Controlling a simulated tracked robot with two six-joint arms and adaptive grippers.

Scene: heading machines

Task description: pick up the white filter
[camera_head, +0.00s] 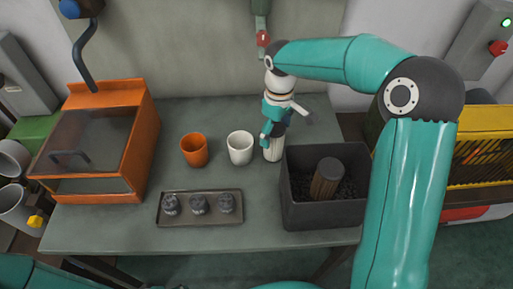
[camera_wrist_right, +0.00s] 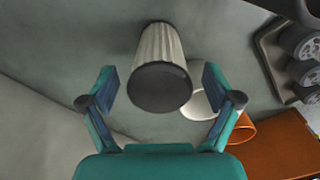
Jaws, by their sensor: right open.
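The white filter (camera_head: 273,149) is a pleated cylinder standing on the grey-green table, between the white cup and the dark bin. In the right wrist view the filter (camera_wrist_right: 160,47) shows its pale ribbed side and dark round end cap, ahead of and between the fingers. My right gripper (camera_head: 273,134) is open above and close to the filter. In the wrist view its two fingers (camera_wrist_right: 158,88) stand apart on either side of the cap, with gaps showing. The head view partly hides the filter's top behind the gripper. My left gripper is out of view.
A white cup (camera_head: 240,148) and an orange cup (camera_head: 194,150) stand left of the filter. A dark bin (camera_head: 325,214) holding a brown ribbed cylinder (camera_head: 327,178) stands close on the right. A tray (camera_head: 200,220) with three grey parts lies in front. An orange cabinet (camera_head: 145,135) stands left.

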